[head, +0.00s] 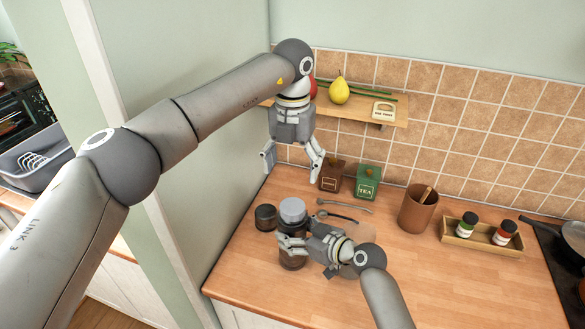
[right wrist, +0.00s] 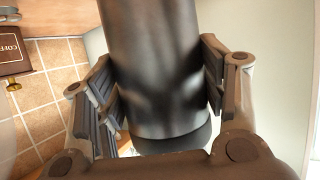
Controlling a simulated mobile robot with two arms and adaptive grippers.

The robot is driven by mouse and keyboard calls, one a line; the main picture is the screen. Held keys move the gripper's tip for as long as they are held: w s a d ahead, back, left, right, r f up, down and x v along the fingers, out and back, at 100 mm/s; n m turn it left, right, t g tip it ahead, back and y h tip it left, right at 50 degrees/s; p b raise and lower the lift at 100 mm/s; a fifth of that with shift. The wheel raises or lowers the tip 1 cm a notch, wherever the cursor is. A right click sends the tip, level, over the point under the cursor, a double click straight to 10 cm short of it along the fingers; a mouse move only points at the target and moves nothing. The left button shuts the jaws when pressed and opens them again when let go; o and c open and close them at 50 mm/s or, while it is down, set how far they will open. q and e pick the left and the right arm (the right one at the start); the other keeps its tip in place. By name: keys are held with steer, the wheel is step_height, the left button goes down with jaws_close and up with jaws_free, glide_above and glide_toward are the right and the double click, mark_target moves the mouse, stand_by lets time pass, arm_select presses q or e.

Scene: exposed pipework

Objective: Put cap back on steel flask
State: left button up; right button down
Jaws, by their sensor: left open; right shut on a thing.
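The steel flask (head: 292,212) stands upright on the wooden counter near the left wall, its rounded grey top showing. My right gripper (head: 291,243) is shut around its body from the front right. The right wrist view shows the shiny flask body (right wrist: 152,60) between the two finger pads, with a dark band at one end. A short dark round piece (head: 265,217) stands just left of the flask; it may be the cap, but I cannot tell. My left gripper (head: 292,166) is open and empty, pointing down above the flask.
A brown crock (head: 417,210) and a wooden tray (head: 482,239) with two jars stand to the right. A shelf (head: 392,107) hangs above. The front right counter is clear.

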steer(key=shift+c, duration=1.1)
jaws_free()
steer(key=v, duration=1.2)
